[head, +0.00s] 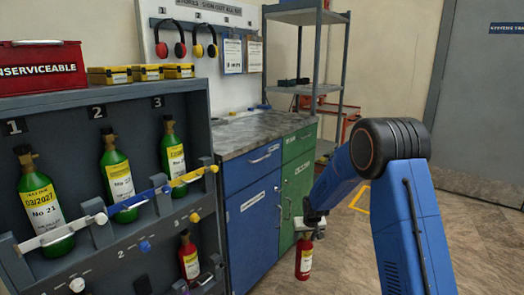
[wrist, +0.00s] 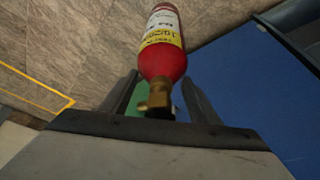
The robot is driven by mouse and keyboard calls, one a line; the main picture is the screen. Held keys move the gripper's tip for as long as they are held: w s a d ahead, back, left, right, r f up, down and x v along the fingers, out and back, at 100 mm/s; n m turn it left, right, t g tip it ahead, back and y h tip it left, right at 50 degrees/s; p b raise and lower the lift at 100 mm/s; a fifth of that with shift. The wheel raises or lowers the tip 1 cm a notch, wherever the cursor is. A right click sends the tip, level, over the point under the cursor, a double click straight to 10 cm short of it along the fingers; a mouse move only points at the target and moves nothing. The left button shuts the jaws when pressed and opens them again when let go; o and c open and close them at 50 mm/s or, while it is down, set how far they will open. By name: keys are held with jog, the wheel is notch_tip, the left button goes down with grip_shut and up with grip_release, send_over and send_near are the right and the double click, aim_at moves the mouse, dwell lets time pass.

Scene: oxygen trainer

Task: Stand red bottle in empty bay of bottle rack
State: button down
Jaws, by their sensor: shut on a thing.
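My gripper (head: 308,226) is shut on a red bottle (head: 304,260) by its neck. The bottle hangs upright in front of the green cabinet door. In the wrist view, the red bottle (wrist: 163,55) extends away from the jaws, with its brass neck between the two fingers (wrist: 157,98). The grey bottle rack (head: 100,108) is at the left, away from my gripper. Its upper row holds green bottles (head: 118,175) in the bays numbered 1, 2 and 3. Another red bottle (head: 189,256) stands in the lower row at right. The rest of the lower row is cut off, so I cannot tell which bay is empty.
A blue cabinet (head: 250,225) and a green cabinet (head: 297,180) under a grey worktop (head: 255,130) stand between rack and gripper. A red box (head: 42,68) and yellow cases (head: 140,73) sit on the rack. Shelving (head: 308,88) stands behind. Floor at right is clear.

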jog(key=s+d+f, duration=0.5)
jog(key=s+f, duration=0.1)
jog(key=f, duration=0.2)
jog(key=s+d+f+m, duration=0.1)
jog(key=s+d+f, duration=0.4)
jog(key=s+f, duration=0.2)
jog(key=shift+s+f+h, duration=0.2)
jog(key=shift+f+h, duration=0.1)
jog(key=shift+f, duration=0.05)
